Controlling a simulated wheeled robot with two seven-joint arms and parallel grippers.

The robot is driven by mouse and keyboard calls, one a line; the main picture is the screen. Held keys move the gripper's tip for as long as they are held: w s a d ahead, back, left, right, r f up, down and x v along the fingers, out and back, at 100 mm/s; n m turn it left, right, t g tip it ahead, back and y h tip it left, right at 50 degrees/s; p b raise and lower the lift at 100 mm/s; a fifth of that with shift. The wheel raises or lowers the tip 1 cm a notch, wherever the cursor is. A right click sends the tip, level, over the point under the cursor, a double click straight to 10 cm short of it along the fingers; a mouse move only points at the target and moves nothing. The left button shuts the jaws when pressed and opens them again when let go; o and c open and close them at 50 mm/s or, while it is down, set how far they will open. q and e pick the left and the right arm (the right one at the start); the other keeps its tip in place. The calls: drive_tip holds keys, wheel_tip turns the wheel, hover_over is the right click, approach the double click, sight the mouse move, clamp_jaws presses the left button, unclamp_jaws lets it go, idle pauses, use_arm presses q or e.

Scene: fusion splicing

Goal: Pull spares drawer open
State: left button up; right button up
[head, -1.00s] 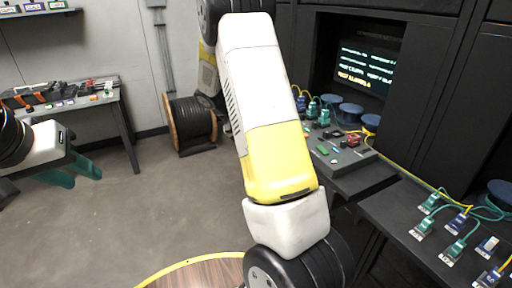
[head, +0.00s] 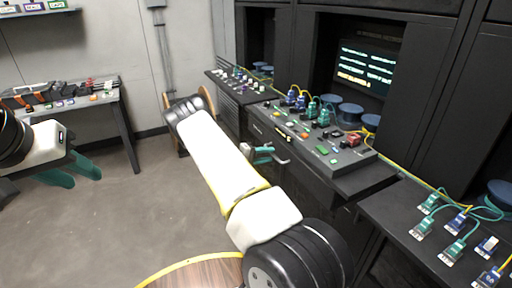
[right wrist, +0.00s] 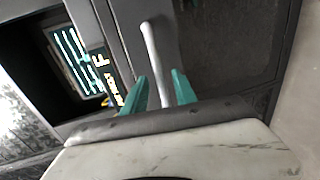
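The drawer handle is a pale bar (head: 283,161) on the dark drawer front (head: 315,178) under the console in the head view. In the right wrist view the handle (right wrist: 154,60) runs from the top down between my teal fingers. My right gripper (head: 263,153) is at the handle. It also shows in the right wrist view (right wrist: 160,92), with its fingers apart on either side of the bar and visible gaps. The drawer looks shut, but my arm hides part of it. My left gripper (head: 72,172) is open and empty at the far left, away from the drawer.
The console top (head: 345,172) above the drawer holds several small coloured parts and connectors. A lit screen (head: 365,68) is behind it. A side bench (head: 120,98) with tools stands at the left. The floor (head: 130,215) between is clear.

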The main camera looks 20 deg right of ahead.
sight(272, 154)
drive_tip(key=shift+x, duration=1.6)
clamp_jaws()
drive_tip(key=shift+s, duration=0.1)
